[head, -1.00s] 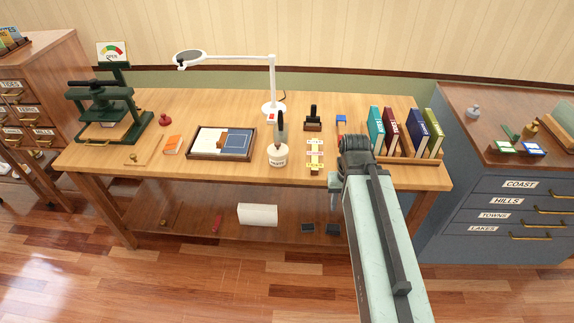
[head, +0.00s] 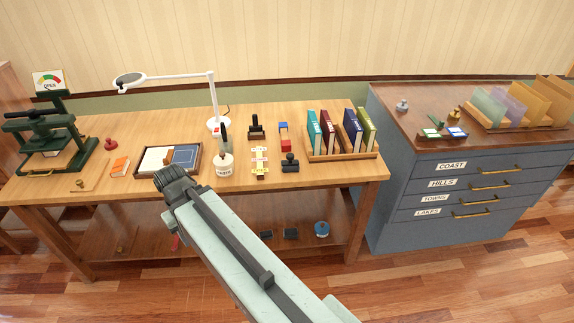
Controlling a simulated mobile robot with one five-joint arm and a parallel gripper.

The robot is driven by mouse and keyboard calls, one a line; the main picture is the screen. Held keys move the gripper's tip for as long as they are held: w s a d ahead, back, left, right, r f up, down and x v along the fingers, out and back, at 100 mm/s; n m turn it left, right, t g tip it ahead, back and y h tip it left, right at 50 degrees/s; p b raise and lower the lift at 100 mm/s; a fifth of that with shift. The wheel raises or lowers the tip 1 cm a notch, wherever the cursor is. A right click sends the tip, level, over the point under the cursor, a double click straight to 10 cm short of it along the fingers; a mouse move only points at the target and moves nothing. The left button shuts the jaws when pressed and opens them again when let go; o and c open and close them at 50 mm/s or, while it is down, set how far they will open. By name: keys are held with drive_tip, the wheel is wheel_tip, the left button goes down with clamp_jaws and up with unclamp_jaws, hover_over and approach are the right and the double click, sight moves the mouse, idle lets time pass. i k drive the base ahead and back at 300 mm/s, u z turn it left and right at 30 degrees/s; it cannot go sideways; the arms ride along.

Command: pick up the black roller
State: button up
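Two small black items stand on the wooden table (head: 105,187), and I cannot tell for sure which is the black roller. One black item with an upright handle (head: 256,129) stands at the back, right of the white lamp. The other black item, with a rounded top (head: 290,161), is near the front edge, left of the book rack. My gripper (head: 170,181) is at the table's front edge, left of and apart from both. Its fingers are too hidden to show whether it is open or shut.
A white pot with a brush (head: 225,165), a striped yellow-and-white strip (head: 260,160) and a red-and-blue block (head: 284,134) stand around the black items. The book rack (head: 340,155) is at right. A lamp (head: 213,100) arches behind. A blue-grey cabinet (head: 450,215) stands right of the table.

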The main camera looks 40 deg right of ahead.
sight(291, 165)
drive_tip(key=u, duration=0.1)
drive_tip(key=i, duration=1)
drive_tip(key=z, duration=0.1)
